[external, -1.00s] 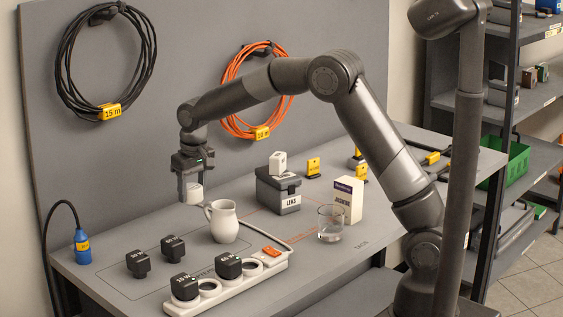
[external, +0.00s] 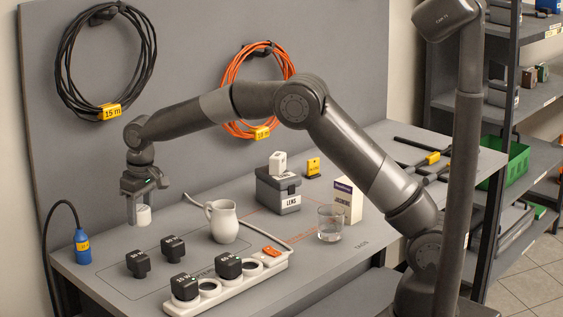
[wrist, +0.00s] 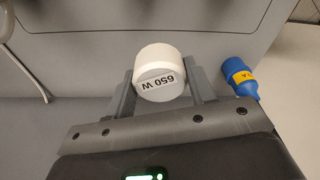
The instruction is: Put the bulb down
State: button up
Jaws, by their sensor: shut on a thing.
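The bulb is a white, short round piece (external: 143,215) with a "650 W" label that shows in the wrist view (wrist: 160,72). My gripper (external: 138,208) is shut on it, with one finger on each side in the wrist view (wrist: 162,95). In the external view it hangs above the left back part of the grey bench (external: 105,262), left of the white jug. The bulb appears clear of the bench top.
A blue connector (external: 83,246) stands at the bench's left edge. Several black plug blocks (external: 138,263) and a white power strip (external: 225,283) lie in front. A white jug (external: 223,222), a glass (external: 330,223), a grey LENS case (external: 278,190) and a JASMINE carton (external: 348,199) stand to the right.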

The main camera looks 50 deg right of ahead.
send_over(123, 258)
jog(key=f, duration=0.4)
jog(key=shift+s, duration=0.2)
jog(key=shift+f, duration=1.95)
jog(key=shift+f, duration=0.1)
jog(key=o, duration=1)
